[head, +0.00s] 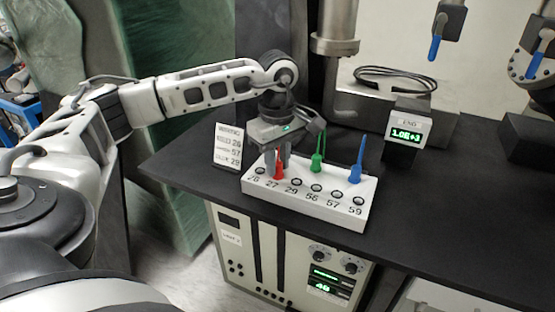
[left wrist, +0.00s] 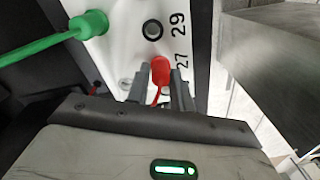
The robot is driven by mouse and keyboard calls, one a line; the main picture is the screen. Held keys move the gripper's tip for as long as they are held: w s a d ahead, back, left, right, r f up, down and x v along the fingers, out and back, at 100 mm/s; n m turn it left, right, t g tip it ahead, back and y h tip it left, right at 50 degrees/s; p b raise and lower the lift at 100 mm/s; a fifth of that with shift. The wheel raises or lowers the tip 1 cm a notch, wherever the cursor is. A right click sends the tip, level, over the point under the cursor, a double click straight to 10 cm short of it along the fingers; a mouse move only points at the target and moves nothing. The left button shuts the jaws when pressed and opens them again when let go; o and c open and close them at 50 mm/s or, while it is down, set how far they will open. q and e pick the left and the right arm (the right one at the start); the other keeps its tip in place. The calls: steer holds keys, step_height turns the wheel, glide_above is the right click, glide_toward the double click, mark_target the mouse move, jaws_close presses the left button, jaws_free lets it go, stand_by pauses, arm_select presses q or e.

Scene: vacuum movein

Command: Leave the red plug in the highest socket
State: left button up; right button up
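The red plug (left wrist: 160,72) is upright at the socket labelled 27 on the white socket block (head: 318,213). It also shows in the head view (head: 278,166). My left gripper (head: 278,172) points down over it, with one finger on each side and both close against the plug. The plug's lower end is hidden, so I cannot tell how deep it sits. The front sockets are labelled 26, 27, 29, 56, 57 and 59. The 29 socket (left wrist: 153,30) and the 59 socket (head: 358,201) are empty. My right gripper is not in view.
A green plug (head: 317,162) and a blue plug (head: 355,174) stand along the block's back side. A printed card (head: 228,147) stands left of the block. A display (head: 408,134) stands behind right. The black bench top (head: 440,220) is clear right of the block.

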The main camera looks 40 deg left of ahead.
arm_select(q)
steer(key=o, duration=0.3)
steer(key=shift+r, duration=0.1)
step_height(320, 180, up, 16)
steer(key=p, duration=0.2)
stand_by(0.6)
